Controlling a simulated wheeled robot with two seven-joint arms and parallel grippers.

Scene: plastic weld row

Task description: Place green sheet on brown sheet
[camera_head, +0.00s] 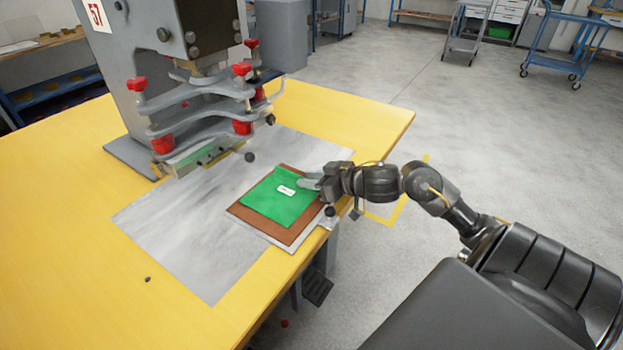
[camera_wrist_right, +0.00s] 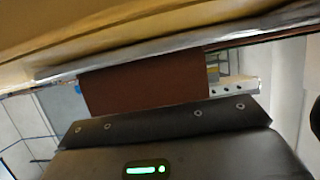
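The green sheet (camera_head: 272,203) lies over the brown sheet (camera_head: 290,236) in the head view, with a small white label on it. A brown border shows around the green sheet. My right gripper (camera_head: 309,183) is at the green sheet's right corner, its grey fingers over or against that edge. Whether they pinch it is too small to tell. The right wrist view shows a brown surface (camera_wrist_right: 143,82) just beyond the gripper body, probably the brown sheet; no green sheet is visible there. My left gripper is not in view.
A light plate shows under the brown sheet, on a grey metal sheet (camera_head: 185,248) on the yellow table (camera_head: 60,225). The welding press (camera_head: 200,100) with red knobs stands behind. The table's right edge runs close by the sheets. The left table area is clear.

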